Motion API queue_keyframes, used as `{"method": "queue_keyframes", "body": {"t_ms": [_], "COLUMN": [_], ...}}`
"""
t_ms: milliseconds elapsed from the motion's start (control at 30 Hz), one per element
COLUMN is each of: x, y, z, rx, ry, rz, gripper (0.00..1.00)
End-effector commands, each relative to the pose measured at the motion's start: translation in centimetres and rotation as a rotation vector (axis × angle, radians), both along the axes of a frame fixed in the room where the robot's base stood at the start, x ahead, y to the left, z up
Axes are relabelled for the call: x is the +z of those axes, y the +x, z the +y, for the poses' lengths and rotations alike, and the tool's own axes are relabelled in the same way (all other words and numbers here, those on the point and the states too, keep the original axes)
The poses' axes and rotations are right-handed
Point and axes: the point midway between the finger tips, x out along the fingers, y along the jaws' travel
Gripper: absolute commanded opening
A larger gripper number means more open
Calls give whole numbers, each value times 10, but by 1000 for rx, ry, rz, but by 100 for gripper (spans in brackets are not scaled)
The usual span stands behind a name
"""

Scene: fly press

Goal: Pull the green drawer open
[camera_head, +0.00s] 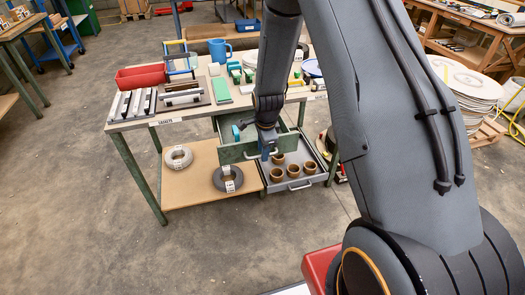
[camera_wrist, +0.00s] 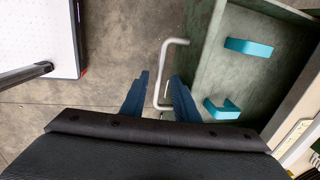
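The green drawer (camera_head: 232,153) hangs under the table and stands partly out, with its inside visible from above. In the wrist view, the drawer (camera_wrist: 216,75) is at the right and holds two teal blocks (camera_wrist: 249,47). Its bent metal handle (camera_wrist: 163,75) sticks out to the left of the drawer front. My gripper (camera_wrist: 158,84) has its two blue fingers apart, one on each side of the handle bar, with visible gaps. In the head view, my gripper (camera_head: 268,150) is at the drawer front, and my arm hides part of the drawer.
Below the drawer, a grey tray (camera_head: 307,182) with a handle holds several brown cups (camera_head: 293,171). Rings (camera_head: 228,179) lie on the lower shelf (camera_head: 190,198). The floor in front is clear.

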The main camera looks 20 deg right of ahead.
Motion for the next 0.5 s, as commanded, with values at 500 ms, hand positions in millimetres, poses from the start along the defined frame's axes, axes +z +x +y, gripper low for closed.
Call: {"method": "queue_keyframes", "body": {"t_ms": [500], "x": [46], "y": [-8], "z": [1], "rx": [2], "ry": [0], "rz": [-2], "gripper": [28]}}
